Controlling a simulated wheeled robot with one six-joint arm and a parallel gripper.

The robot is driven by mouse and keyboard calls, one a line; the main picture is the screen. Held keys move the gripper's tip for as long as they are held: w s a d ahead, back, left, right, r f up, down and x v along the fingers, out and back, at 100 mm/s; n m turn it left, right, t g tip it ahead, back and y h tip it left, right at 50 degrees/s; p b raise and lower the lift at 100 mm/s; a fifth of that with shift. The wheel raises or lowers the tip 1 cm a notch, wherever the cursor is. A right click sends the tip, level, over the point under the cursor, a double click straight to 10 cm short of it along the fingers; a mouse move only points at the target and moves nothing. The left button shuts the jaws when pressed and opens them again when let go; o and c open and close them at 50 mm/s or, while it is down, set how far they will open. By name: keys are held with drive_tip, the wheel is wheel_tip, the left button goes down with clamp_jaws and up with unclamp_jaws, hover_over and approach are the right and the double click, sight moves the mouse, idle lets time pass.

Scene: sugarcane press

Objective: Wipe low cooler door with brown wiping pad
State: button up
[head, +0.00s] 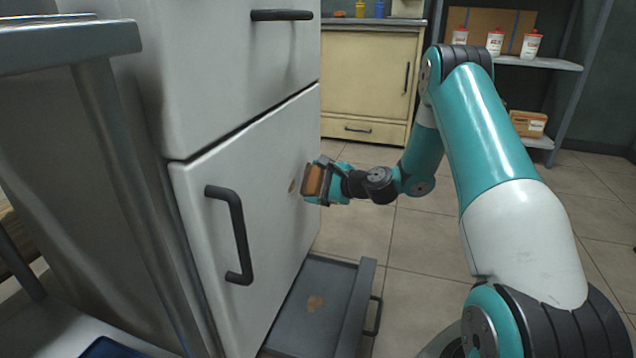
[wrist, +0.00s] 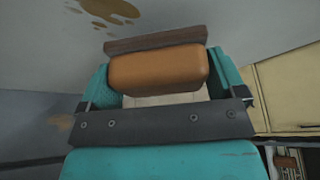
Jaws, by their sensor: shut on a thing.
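The low cooler door (head: 255,185) is white with a dark vertical handle (head: 232,235) on its left side. A small brown stain (head: 292,186) shows on the door just left of my gripper. The wrist view shows a brown stain (wrist: 108,10) on the white door surface at the top. My gripper (head: 325,185) is shut on the brown wiping pad (head: 313,180), which faces the door near its right part. The pad also shows between the teal fingers in the wrist view (wrist: 160,70). I cannot tell whether the pad touches the door.
The upper cooler door (head: 230,60) is shut above. Tiled floor is clear to the right.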

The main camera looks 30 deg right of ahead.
sight(305, 188)
drive_tip(key=shift+w+a+p, duration=0.5)
drive_tip(key=shift+w+a, duration=0.1)
drive_tip(key=shift+w, duration=0.15)
drive_tip(key=shift+s, duration=0.1)
drive_tip(key=shift+s+a, duration=1.15)
drive_tip(key=shift+a, duration=0.25)
drive_tip(key=shift+s+a, duration=0.5)
drive_tip(key=shift+a, duration=0.25)
drive_tip(key=shift+s+a, duration=0.45)
drive_tip(key=shift+a, duration=0.25)
drive_tip(key=shift+s+p, duration=0.15)
drive_tip(key=shift+p, duration=0.25)
drive_tip(key=shift+w+d+r+p, duration=0.15)
drive_tip(key=shift+w+d+p, duration=1.25)
drive_tip(key=shift+w+d, duration=0.75)
drive_tip(key=shift+d, duration=0.25)
drive_tip(key=shift+w+d, duration=0.2)
drive_tip(key=shift+d, duration=0.25)
drive_tip(key=shift+p, duration=0.4)
